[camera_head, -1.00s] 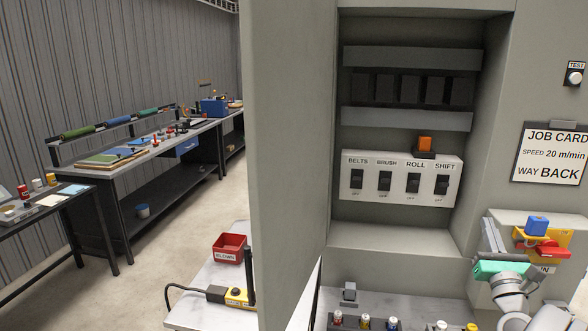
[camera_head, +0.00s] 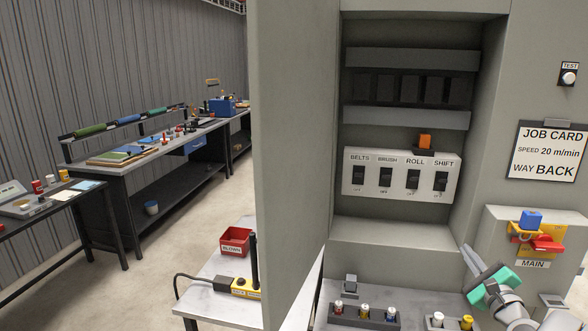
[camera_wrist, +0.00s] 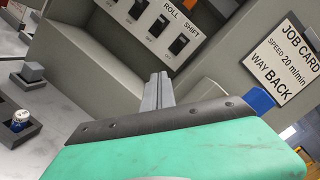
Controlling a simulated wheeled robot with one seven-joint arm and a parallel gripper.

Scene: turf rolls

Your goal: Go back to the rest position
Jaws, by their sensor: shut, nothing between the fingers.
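My gripper (camera_head: 470,258) is at the lower right of the head view, in front of the open cabinet and left of the MAIN switch box. Its grey fingers are together and empty, pointing up and left, with the green part of my wrist behind them. In the wrist view, my fingers (camera_wrist: 158,92) show closed, in front of the cabinet's lower face. The fingers appear apart from the switches and the MAIN switch.
The switch panel (camera_head: 401,178) sits inside the cabinet, its door (camera_head: 292,160) open at left. The MAIN switch (camera_head: 540,243) has a red handle and a blue padlock. Fuses stand in trays (camera_head: 362,317) on the ledge below. A job card (camera_head: 548,152) hangs at right.

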